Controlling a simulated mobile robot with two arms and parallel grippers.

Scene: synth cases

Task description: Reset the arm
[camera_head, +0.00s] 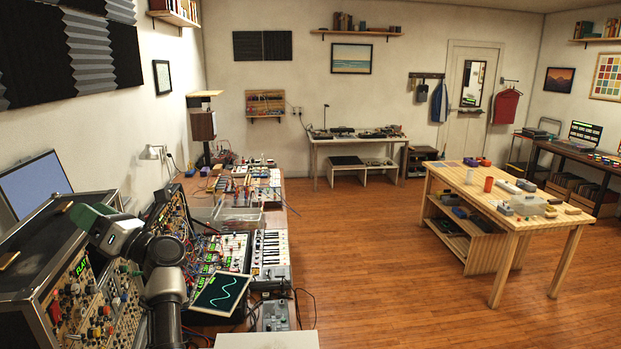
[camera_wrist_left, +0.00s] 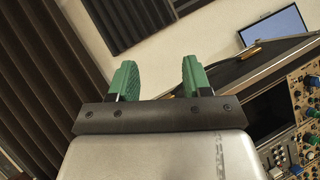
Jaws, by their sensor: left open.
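My left gripper (camera_head: 82,216) shows in the head view at lower left, with its green fingers pointing left over the rack case of synth modules (camera_head: 90,300). My grey and black left arm rises from the bottom edge behind it. In the left wrist view the two green fingers of the gripper (camera_wrist_left: 157,78) stand apart with nothing between them. The case's front panel with knobs (camera_wrist_left: 300,110) shows at the right of that view. My right arm and gripper are not in view.
A monitor (camera_head: 35,184) stands behind the case. A bench crowded with synth gear, cables and a tilted screen with a wave (camera_head: 220,292) lies right of my arm. A wooden table (camera_head: 500,212) stands farther right, with open floor (camera_head: 370,270) between. Foam panels (camera_wrist_left: 130,20) cover the wall.

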